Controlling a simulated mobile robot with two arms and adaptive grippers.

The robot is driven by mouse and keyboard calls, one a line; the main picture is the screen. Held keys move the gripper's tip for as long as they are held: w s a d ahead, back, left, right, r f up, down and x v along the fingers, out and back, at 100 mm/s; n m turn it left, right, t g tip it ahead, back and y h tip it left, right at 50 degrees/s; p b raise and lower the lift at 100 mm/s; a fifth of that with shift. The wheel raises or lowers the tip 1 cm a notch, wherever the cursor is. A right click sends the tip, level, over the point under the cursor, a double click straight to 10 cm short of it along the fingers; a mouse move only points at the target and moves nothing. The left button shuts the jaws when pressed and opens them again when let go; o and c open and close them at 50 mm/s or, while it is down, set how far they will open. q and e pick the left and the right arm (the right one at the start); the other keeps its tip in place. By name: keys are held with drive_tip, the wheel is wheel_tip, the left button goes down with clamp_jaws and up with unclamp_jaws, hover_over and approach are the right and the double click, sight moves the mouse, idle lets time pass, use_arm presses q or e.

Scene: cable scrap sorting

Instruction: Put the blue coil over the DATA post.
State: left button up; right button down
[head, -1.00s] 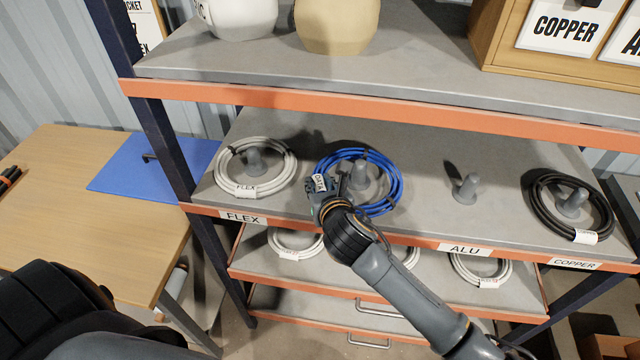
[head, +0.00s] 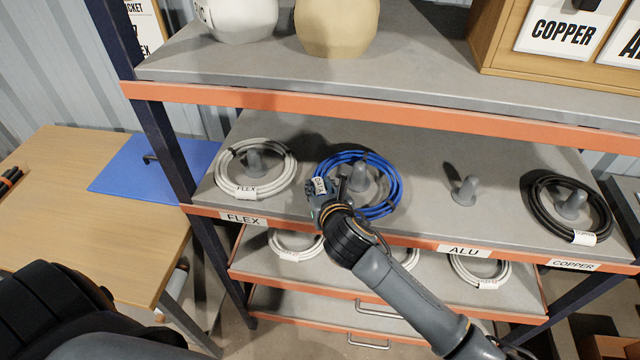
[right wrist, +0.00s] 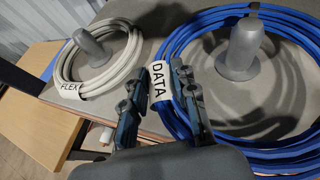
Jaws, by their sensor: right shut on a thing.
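The blue coil (head: 390,172) is a ring of several turns with a white DATA tag. It lies around a grey post (head: 360,178) on the middle shelf. In the right wrist view the blue coil (right wrist: 185,40) also encircles the post (right wrist: 241,50), with a gap between them. My right gripper (head: 328,190) is shut on the coil's left side at the tag; its fingers (right wrist: 160,92) straddle the tag (right wrist: 157,82) in the wrist view. Whether the coil rests fully on the shelf is unclear. My arm hides the shelf-edge label there. My left gripper is out of view.
A white FLEX coil (head: 284,178) rings the post to the left. A bare post (head: 466,190) stands right, above the ALU label (head: 464,250). A black coil (head: 538,208) rings the far-right post.

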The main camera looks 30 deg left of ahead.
idle(0.5)
drive_tip(key=shift+f, duration=0.1)
drive_tip(key=shift+f, duration=0.35)
drive_tip(key=shift+f, duration=0.1)
drive_tip(key=c, duration=1)
unclamp_jaws()
